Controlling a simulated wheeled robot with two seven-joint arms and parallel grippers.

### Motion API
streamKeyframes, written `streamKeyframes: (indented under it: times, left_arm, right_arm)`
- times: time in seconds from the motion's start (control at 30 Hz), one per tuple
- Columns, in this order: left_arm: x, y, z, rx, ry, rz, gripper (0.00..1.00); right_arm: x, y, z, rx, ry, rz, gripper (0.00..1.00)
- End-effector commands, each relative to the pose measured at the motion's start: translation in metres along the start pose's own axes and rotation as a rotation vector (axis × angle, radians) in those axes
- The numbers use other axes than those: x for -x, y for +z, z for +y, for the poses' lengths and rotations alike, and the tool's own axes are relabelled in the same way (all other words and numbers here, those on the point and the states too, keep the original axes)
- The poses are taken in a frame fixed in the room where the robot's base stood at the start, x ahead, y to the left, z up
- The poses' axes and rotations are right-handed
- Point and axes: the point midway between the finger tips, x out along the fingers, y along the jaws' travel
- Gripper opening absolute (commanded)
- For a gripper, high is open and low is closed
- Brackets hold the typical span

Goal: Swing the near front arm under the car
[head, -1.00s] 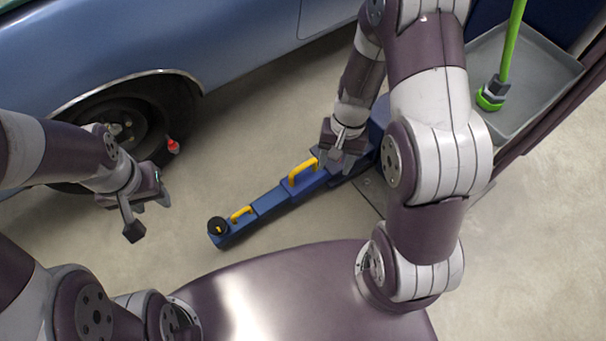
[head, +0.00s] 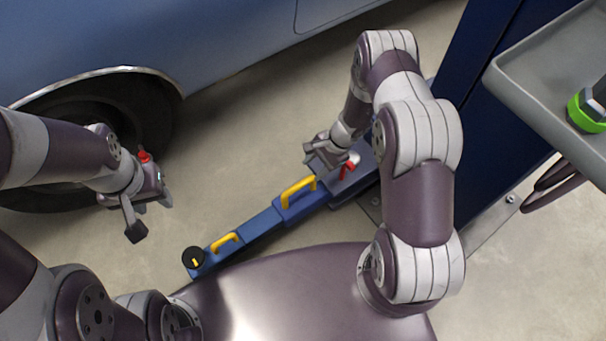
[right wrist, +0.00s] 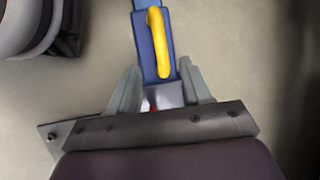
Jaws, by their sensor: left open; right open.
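The near front arm is a blue telescoping lift arm (head: 262,224) low over the floor in the head view. It has two yellow handles, a larger one (head: 298,192) and a smaller one nearer its tip, and a round black pad (head: 194,258) at the tip. The blue car (head: 230,40) stands beyond it; the arm lies on my side of the car. My right gripper (head: 318,158) is open above the arm's inner part. In the right wrist view the larger handle (right wrist: 159,42) lies just ahead of the open fingers (right wrist: 160,88). My left gripper (head: 150,218) is open and empty near the wheel.
A dark blue lift post (head: 480,110) stands right of the arm's inner end, with a bolted base plate. A grey tray (head: 530,75) holding a green-and-black item juts out at the right. A car wheel (head: 90,130) is at the left. Bare floor lies between arm and car.

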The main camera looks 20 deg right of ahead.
Motion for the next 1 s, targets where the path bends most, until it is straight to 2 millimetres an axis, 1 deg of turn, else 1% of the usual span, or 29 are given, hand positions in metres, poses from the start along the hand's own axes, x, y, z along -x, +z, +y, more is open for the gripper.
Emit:
streamKeyframes:
  times: [0.03, 0.1, 0.2, 0.3, 0.4, 0.47, 0.73, 0.77, 0.8, 0.9, 1.0]
  left_arm:
    - [-0.015, 0.002, 0.000, 0.000, 0.000, -0.001, 0.43]
    - [-0.024, 0.003, 0.000, 0.000, 0.000, -0.001, 0.43]
    - [-0.035, 0.004, 0.000, 0.000, 0.000, -0.001, 0.43]
    - [-0.042, 0.005, 0.000, 0.000, 0.000, 0.000, 0.43]
    - [-0.046, 0.005, 0.000, 0.000, 0.000, 0.000, 0.43]
    - [-0.047, 0.005, 0.000, 0.000, 0.000, 0.000, 0.43]
    - [-0.046, 0.005, 0.000, 0.000, 0.000, 0.000, 0.43]
    - [-0.046, 0.005, 0.000, 0.000, 0.000, 0.000, 0.43]
    - [-0.046, 0.005, 0.000, 0.000, 0.000, 0.000, 0.43]
    - [-0.046, 0.005, 0.000, 0.000, 0.000, 0.000, 0.43]
    - [-0.046, 0.005, 0.000, 0.000, 0.000, 0.000, 0.43]
  right_arm:
    - [-0.022, -0.003, 0.002, 0.001, 0.002, -0.001, 0.48]
    - [-0.040, -0.003, 0.002, 0.001, 0.002, 0.000, 0.48]
    - [-0.064, -0.003, 0.002, 0.002, 0.002, 0.001, 0.48]
    - [-0.082, -0.002, 0.001, 0.002, 0.002, 0.001, 0.48]
    - [-0.091, -0.002, 0.000, 0.002, 0.000, 0.001, 0.48]
    - [-0.095, -0.001, 0.000, 0.003, 0.000, 0.001, 0.48]
    - [-0.095, -0.001, 0.000, 0.002, 0.000, 0.001, 0.48]
    - [-0.095, -0.001, 0.000, 0.002, 0.000, 0.001, 0.42]
    - [-0.095, -0.001, 0.000, 0.002, 0.000, 0.001, 0.29]
    - [-0.095, -0.001, 0.000, 0.002, 0.000, 0.001, 0.00]
    - [-0.095, -0.001, 0.000, 0.002, 0.000, 0.001, 0.00]
